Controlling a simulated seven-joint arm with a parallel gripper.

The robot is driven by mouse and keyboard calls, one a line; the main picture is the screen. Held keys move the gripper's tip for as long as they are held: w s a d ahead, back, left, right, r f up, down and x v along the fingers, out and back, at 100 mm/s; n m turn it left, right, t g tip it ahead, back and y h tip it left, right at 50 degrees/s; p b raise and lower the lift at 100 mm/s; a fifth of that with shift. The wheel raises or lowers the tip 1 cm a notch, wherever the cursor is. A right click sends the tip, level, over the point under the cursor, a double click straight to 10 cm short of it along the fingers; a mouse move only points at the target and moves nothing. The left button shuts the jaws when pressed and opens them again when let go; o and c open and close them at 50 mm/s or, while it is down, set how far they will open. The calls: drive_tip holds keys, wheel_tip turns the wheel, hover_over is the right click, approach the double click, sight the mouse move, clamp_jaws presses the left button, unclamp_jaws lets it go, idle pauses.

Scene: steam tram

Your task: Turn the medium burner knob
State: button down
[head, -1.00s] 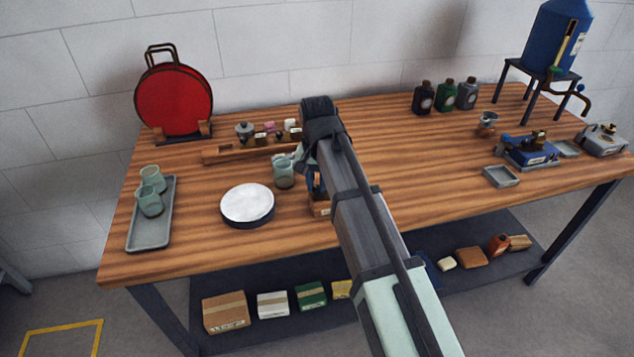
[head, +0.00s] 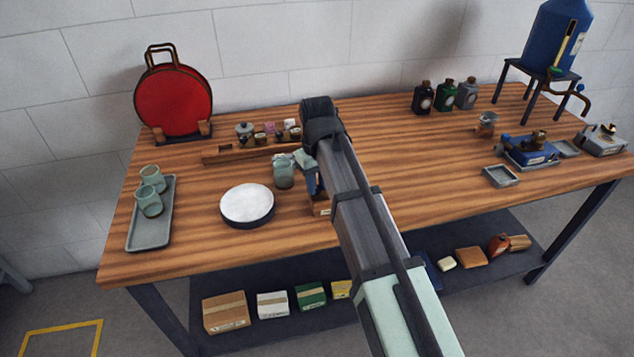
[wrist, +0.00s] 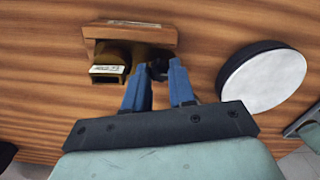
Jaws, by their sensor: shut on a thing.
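A small wooden stand (wrist: 130,35) holds a brass-coloured block (wrist: 112,66) with a white label too small to read. Beside the block is a dark round knob (wrist: 157,68), mostly hidden by my fingers. I cannot tell its size mark. My gripper (wrist: 162,72) has its blue fingertips closed in on the knob, one on each side. In the head view, the stand's lower end (head: 321,208) and a blue finger (head: 312,182) show beside my arm; the arm hides the rest.
A wooden rack (head: 240,153) with small pots is behind. A grey tray (head: 150,233) with cups is at far left.

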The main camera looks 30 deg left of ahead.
drive_tip(key=shift+n, duration=0.3)
drive_tip(key=c, duration=0.9)
unclamp_jaws()
